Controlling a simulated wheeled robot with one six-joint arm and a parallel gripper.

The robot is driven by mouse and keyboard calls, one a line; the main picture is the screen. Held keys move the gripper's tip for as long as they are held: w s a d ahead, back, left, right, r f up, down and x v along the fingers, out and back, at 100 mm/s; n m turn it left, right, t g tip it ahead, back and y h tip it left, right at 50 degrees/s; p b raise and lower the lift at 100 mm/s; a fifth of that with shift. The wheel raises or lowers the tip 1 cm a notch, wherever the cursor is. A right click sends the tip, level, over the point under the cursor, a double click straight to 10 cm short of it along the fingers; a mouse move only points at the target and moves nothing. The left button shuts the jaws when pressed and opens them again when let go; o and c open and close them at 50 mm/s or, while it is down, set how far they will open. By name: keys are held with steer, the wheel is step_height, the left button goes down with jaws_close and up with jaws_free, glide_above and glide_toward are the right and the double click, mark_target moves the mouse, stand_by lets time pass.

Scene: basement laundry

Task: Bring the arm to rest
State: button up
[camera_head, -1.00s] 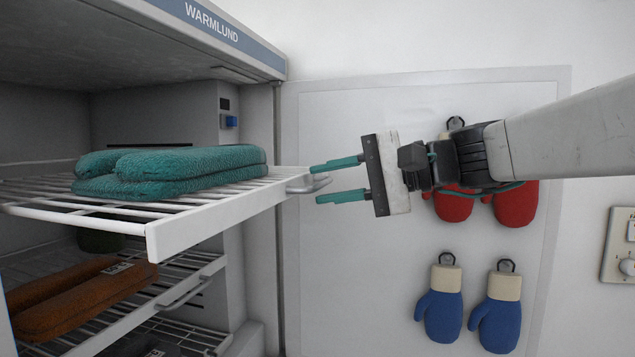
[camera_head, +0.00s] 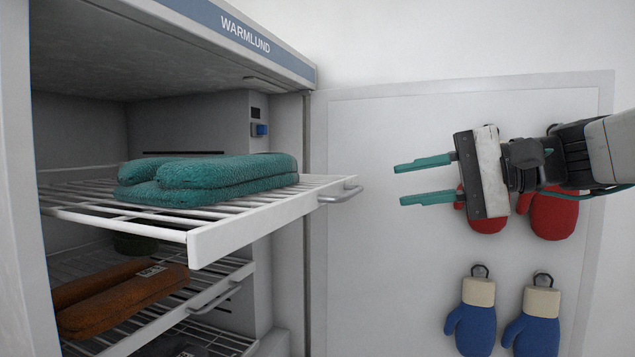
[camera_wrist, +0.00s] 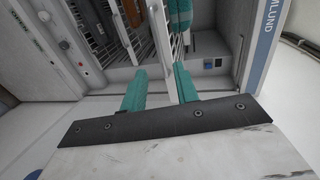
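My gripper (camera_head: 427,182) is at the right in the head view, its two teal fingers pointing left. They are apart with nothing between them, clear of the top rack's handle (camera_head: 341,194). In the wrist view the fingers (camera_wrist: 160,88) show a gap, with the rack's white front edge (camera_wrist: 160,50) seen beyond it. The top wire rack (camera_head: 240,226) is pulled out of the cabinet and bears folded teal towels (camera_head: 215,172).
The white cabinet (camera_head: 245,35) marked WARMLUND stands at the left. A lower rack holds brown rolled towels (camera_head: 120,298). Red mitts (camera_head: 553,214) hang behind my gripper, blue mitts (camera_head: 530,330) below. Bare panel (camera_head: 390,270) lies between the rack and the mitts.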

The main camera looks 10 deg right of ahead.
steer(key=s+d+f+n+g+h, duration=0.1)
steer(key=s+f+h, duration=0.3)
steer(key=f, duration=0.5)
steer(key=s+d+f+n+g+h, duration=0.2)
steer(key=s+f+h, duration=0.3)
steer(key=f, duration=0.4)
steer(key=s+d+f+n+g+h, duration=0.2)
steer(key=s+f+n+g+h, duration=0.1)
steer(key=s+f, duration=0.4)
steer(key=shift+f+g+h, duration=0.3)
steer(key=shift+f+h, duration=0.4)
steer(key=shift+f, duration=0.35)
